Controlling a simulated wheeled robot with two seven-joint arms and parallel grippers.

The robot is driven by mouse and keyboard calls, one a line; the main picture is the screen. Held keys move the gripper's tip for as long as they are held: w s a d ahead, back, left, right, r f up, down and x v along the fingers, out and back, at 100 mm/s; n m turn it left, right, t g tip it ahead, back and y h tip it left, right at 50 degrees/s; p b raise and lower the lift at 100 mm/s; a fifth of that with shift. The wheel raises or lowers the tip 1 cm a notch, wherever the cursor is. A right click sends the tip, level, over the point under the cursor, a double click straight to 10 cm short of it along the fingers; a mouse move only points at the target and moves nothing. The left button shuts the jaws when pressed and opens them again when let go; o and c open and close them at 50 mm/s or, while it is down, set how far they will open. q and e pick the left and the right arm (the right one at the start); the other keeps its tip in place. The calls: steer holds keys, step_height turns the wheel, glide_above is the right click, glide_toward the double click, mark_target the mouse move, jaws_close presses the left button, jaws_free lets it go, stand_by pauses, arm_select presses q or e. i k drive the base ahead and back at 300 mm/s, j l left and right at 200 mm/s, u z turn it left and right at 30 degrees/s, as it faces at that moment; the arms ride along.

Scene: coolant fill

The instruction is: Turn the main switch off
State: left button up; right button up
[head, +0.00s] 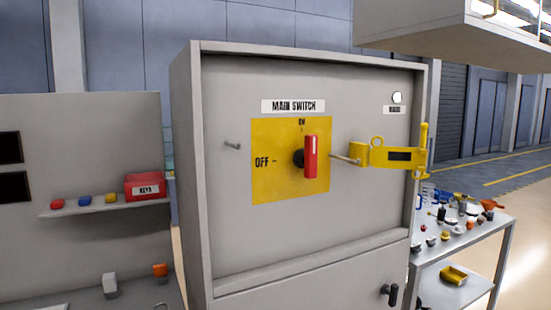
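The main switch is a red handle (311,157) on a black hub, mounted on a yellow plate (285,186) on the grey cabinet front. The handle stands upright, in line with the ON mark above it. The OFF mark is to its left. A sign reading MAIN SWITCH (293,106) is above the plate. No gripper of mine is in view, and nothing touches the handle.
A yellow hinged bracket (392,157) sits right of the switch on the cabinet (240,227), with a peg beside it. A small peg (232,145) is on the left. A red KEYS box (144,187) stands on a shelf at left. A cluttered cart (487,243) is at right.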

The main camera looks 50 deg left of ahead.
mark_target(305, 157)
steer(key=u, duration=1.4)
steer(key=k+l+z, duration=0.3)
steer(key=l, duration=0.15)
